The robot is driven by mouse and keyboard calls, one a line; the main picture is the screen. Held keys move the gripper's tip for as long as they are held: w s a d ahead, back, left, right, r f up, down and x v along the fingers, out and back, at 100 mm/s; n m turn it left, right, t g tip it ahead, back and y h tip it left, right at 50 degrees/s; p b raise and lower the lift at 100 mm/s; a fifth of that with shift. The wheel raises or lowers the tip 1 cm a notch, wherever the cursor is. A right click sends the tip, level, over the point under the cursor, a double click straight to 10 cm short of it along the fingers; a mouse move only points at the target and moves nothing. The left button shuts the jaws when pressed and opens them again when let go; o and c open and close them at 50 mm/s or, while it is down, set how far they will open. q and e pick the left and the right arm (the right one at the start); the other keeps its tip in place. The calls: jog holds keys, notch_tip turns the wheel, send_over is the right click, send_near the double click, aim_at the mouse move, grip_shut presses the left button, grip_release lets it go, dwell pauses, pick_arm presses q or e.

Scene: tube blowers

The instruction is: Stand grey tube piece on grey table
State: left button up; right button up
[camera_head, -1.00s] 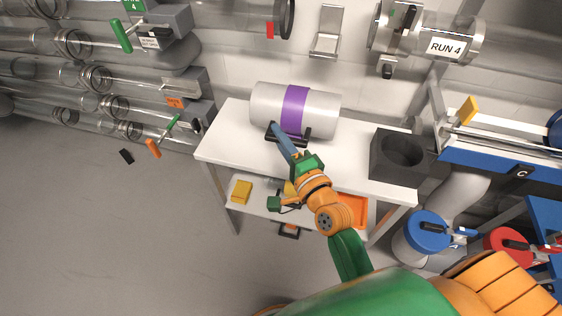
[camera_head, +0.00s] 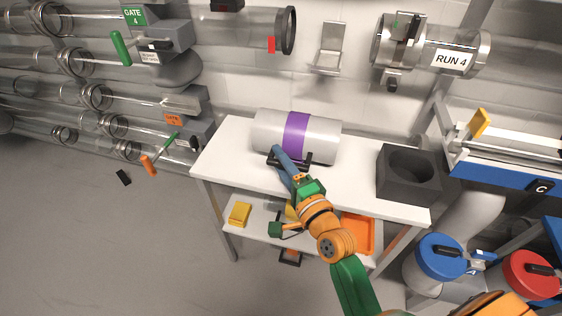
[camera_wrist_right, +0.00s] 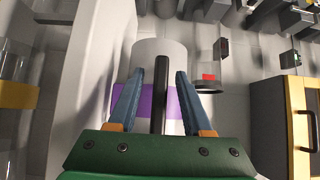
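The grey tube piece (camera_head: 322,135), a wide cylinder with a purple band, lies on its side on the pale table (camera_head: 238,140) near its back edge. A black handle bar is on its near side. My right gripper (camera_head: 280,158) is at this near side, its blue fingers by the handle. In the right wrist view, the fingers of my right gripper (camera_wrist_right: 157,95) are apart, with the black handle (camera_wrist_right: 160,95) between them and the tube's purple band (camera_wrist_right: 147,102) behind. I see no gap closed on the handle. My left gripper is not in view.
A dark grey block with a round hole (camera_head: 408,175) stands on the table's right end. A lower shelf holds a yellow box (camera_head: 240,214) and an orange tray (camera_head: 357,232). Clear pipes run along the wall. Blue and red capped pipes stand at right.

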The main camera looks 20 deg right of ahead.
jog(key=shift+s+r, duration=0.1)
jog(key=shift+r, duration=0.05)
jog(key=s+d, duration=0.2)
jog(key=s, duration=0.9)
jog(key=s+f+n+g+h, duration=0.1)
jog(key=s+f+n+g, duration=0.25)
jog(key=f, duration=1.05)
jog(key=s+f+n+g, duration=0.2)
jog(key=f+n+g, duration=0.25)
jog(key=f, duration=0.85)
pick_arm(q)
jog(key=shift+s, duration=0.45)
pick_arm(e)
jog(key=s+d+f+n+g+h, duration=0.1)
jog(key=s+f+n+g, duration=0.3)
jog(key=s+f, duration=0.4)
jog(key=s+d+f+n+g, duration=0.3)
jog(key=s+f+n, duration=0.3)
jog(key=s+f, duration=0.3)
jog(key=shift+s+f+n+g+h, duration=0.15)
jog(key=shift+s+n+g+h, duration=0.2)
jog(key=shift+s+g, duration=0.65)
